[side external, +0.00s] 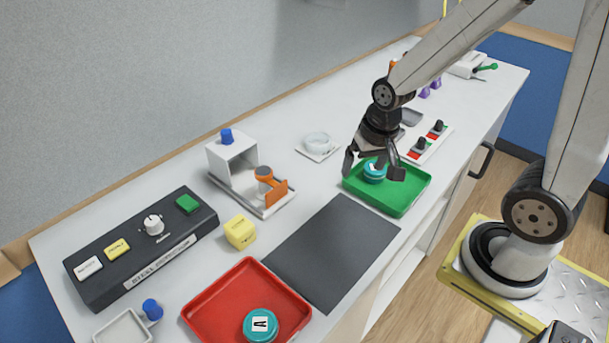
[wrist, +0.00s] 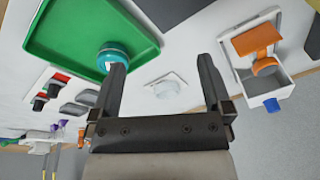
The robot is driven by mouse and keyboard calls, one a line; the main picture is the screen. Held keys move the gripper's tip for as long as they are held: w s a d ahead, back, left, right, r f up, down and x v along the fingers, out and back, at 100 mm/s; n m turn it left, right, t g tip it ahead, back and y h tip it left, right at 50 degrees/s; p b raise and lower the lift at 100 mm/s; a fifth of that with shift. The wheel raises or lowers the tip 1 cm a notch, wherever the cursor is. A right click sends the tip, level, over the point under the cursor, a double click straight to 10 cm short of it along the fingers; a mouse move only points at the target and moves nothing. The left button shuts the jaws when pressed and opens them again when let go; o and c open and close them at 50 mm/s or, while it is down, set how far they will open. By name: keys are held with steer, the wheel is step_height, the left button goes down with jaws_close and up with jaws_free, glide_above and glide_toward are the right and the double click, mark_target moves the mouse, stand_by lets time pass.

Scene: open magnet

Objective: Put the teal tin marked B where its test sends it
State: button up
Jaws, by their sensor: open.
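A teal tin (side external: 374,169) sits in the green tray (side external: 405,205); its letter is not readable. It also shows in the wrist view (wrist: 114,53), just past the tip of one finger, which covers part of it. My gripper (side external: 372,172) is open and empty, pointing down over the green tray, its fingers on either side of the tin in the side view. In the wrist view my gripper (wrist: 163,75) has the tin off to the left of the gap. A second teal tin (side external: 261,323), marked A, lies in the red tray (side external: 212,302).
A white fixture (side external: 236,155) with an orange flap stands left of the green tray, also in the wrist view (wrist: 240,62). A black control box (side external: 140,250), a yellow cube (side external: 240,232) and a glass dish (side external: 318,143) are nearby. The dark mat (side external: 333,250) is bare.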

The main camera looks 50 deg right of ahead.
steer(key=a+n, duration=0.1)
steer(key=n, duration=0.1)
steer(key=s+a+n, duration=0.1)
steer(key=n, duration=0.1)
steer(key=a+n, duration=0.1)
steer(key=shift+s+f+n, duration=0.2)
steer(key=shift+f+n, duration=0.05)
steer(key=shift+n, duration=0.15)
